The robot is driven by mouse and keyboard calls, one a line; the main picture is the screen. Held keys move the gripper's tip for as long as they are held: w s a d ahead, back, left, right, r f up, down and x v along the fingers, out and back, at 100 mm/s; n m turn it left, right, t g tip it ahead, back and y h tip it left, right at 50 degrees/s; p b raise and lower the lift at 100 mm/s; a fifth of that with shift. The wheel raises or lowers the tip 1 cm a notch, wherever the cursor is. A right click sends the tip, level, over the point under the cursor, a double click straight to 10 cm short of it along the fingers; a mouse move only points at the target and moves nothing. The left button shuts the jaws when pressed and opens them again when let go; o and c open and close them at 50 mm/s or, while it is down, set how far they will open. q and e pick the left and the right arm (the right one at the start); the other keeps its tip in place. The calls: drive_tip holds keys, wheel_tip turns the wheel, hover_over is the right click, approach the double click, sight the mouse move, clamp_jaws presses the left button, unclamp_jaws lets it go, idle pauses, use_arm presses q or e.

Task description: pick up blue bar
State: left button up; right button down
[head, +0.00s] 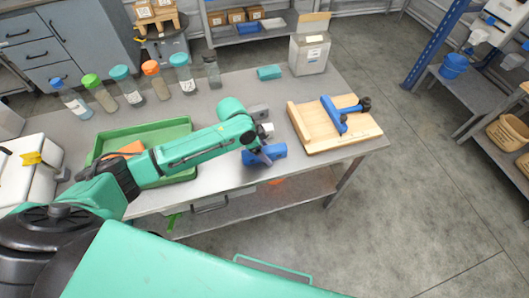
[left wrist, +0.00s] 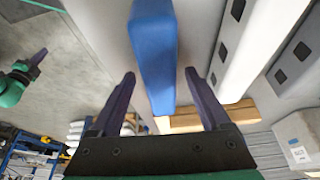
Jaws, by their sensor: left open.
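The blue bar (head: 278,152) lies on the grey workbench near its front edge, in the head view. In the left wrist view the blue bar (left wrist: 154,50) runs away from me between my fingers, with a gap on both sides. My left gripper (head: 263,152) is above the bar, open and empty, and hides part of it in the head view. It also shows in the left wrist view (left wrist: 158,82). My right gripper (left wrist: 36,62) seems to show at the left edge of the left wrist view, too small to read its jaws.
A wooden board (head: 310,130) with a blue clamp (head: 341,116) lies right of the bar. A grey metal piece (head: 258,112) is just behind it. A green tray (head: 178,130) stands to the left under my arm. Several bottles and a teal block (head: 269,72) stand farther back.

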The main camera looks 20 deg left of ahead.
use_arm(q)
clamp_jaws()
